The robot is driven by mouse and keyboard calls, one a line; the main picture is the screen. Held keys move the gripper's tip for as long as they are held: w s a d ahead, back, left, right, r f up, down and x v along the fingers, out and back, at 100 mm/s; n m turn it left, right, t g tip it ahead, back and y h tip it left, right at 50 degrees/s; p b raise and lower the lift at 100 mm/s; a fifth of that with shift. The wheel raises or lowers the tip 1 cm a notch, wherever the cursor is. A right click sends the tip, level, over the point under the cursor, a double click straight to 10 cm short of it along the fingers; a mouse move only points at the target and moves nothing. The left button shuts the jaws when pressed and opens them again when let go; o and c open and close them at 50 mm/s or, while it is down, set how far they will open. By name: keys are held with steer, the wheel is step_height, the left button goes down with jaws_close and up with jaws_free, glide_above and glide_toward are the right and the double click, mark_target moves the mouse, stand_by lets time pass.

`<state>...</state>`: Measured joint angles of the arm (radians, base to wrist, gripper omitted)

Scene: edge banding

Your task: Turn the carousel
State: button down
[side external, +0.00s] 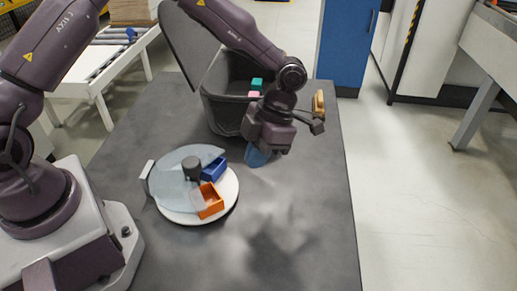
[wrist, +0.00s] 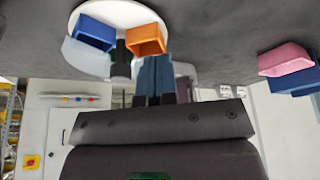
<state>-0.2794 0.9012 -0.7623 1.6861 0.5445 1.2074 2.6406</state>
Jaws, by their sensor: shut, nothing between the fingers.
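The carousel (side external: 228,205) is a round white turntable on the grey table, with a dark knob (side external: 192,166) at its middle and a translucent cover over part of it. An orange bin (side external: 209,203) and a blue bin (side external: 214,170) show on its uncovered side. In the wrist view the carousel (wrist: 118,12) is at the top, with the orange bin (wrist: 146,39) and blue bin (wrist: 93,35). My gripper (side external: 257,160) is right of the carousel, apart from it in the side view. Its blue fingers (wrist: 156,68) are shut and empty, and overlap the orange bin's edge in the wrist view.
A dark open container (side external: 222,112) with a raised lid stands behind my gripper, near teal (side external: 257,84) and pink pieces. A pink bin (wrist: 286,58) lies at right in the wrist view. The table's front right is clear.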

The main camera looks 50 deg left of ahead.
mark_target(219, 201)
steer(key=w+a+n, duration=0.1)
steer(key=w+a, duration=0.2)
steer(key=x, duration=0.8)
steer(key=shift+s+d, duration=0.15)
steer(key=shift+s, duration=0.15)
steer(key=s, duration=0.3)
steer(key=shift+f, duration=0.4)
steer(key=shift+s, duration=0.6)
steer(key=s, duration=0.2)
steer(key=shift+s+d, duration=0.3)
steer(key=shift+s+m, duration=0.4)
steer(key=shift+m, duration=0.4)
